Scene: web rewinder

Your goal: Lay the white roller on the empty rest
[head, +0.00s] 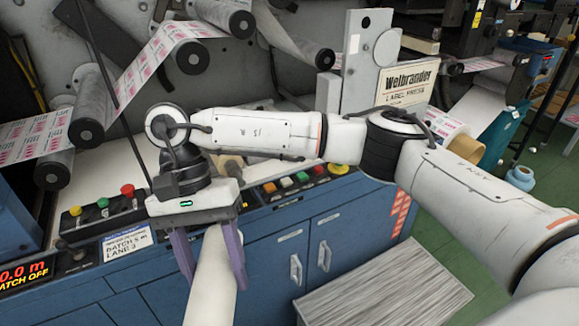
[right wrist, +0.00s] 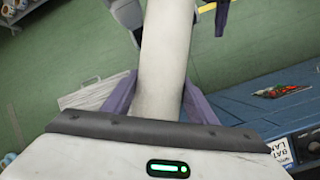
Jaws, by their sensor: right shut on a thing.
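The white roller (head: 207,285) hangs in front of the blue cabinet and runs out of the bottom of the head view. My right gripper (head: 210,262), with purple fingers, is shut on it near its upper end. In the right wrist view the roller (right wrist: 162,60) runs from between the right gripper's fingers (right wrist: 158,105) to the top edge. A purple finger of what looks like my left gripper (right wrist: 221,14) shows beside the roller there, and its jaw state is unclear. I cannot make out an empty rest; my right arm covers part of the machine bed.
Dark rollers (head: 87,130) carry a printed web at the upper left. A button box (head: 105,212) and a row of coloured buttons (head: 300,182) line the cabinet front (head: 270,250). A grey slatted platform (head: 385,290) stands on the green floor at the lower right.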

